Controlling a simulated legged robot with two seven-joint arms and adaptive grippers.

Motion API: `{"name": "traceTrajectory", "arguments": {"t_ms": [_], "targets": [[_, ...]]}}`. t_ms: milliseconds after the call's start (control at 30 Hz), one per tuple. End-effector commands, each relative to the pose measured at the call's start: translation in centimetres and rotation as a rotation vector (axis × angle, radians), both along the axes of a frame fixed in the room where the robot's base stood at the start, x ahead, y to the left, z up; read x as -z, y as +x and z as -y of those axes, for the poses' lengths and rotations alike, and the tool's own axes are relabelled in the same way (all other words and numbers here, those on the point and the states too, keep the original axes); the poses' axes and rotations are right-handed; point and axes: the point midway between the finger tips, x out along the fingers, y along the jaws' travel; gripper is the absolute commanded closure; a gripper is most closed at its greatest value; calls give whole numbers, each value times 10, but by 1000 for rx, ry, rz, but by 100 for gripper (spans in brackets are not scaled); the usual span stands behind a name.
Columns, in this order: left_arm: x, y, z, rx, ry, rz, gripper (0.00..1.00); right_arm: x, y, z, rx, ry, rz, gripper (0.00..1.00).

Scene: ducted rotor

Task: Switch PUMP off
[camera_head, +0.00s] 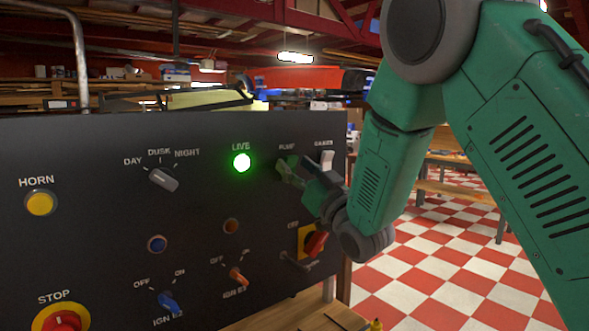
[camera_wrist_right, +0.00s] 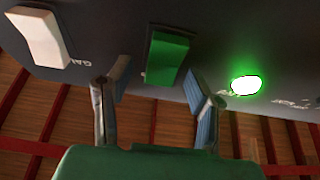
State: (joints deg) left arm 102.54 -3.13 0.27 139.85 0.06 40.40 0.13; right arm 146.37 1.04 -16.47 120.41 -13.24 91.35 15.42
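The black control panel (camera_head: 110,215) carries a green PUMP rocker switch (camera_wrist_right: 167,57), which shows between my right fingers in the right wrist view. In the head view my right gripper (camera_head: 284,171) is at the switch under the PUMP label (camera_head: 287,147) and covers much of it. My right gripper (camera_wrist_right: 158,76) is open, one finger on each side of the switch, holding nothing. I cannot tell whether the fingers touch the panel. My left gripper is out of view.
A lit green LIVE lamp (camera_head: 242,162) is left of PUMP; a white rocker switch (camera_head: 327,160) is right of it. Below are a red knob on yellow (camera_head: 314,243) and an orange knob (camera_head: 238,277). A dark selector (camera_head: 164,179) and yellow HORN button (camera_head: 41,203) sit farther left.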

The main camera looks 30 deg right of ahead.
Motion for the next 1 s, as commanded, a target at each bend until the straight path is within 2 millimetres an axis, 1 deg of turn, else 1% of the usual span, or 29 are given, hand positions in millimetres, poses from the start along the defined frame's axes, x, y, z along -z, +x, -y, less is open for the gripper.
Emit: {"name": "traceTrajectory", "arguments": {"t_ms": [167,267,367,600,700,833,1000], "targets": [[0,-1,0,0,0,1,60,1,0,0,0,0,-1,53],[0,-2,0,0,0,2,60,4,-5,1,0,1,-1,53],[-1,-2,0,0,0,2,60,10,-19,2,1,2,-3,53],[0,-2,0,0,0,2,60,33,-65,6,1,4,-5,53],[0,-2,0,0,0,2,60,41,-82,8,2,3,-5,53],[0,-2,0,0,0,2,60,49,-98,9,1,1,-4,53],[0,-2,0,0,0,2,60,52,-107,9,0,1,-2,53]]}}
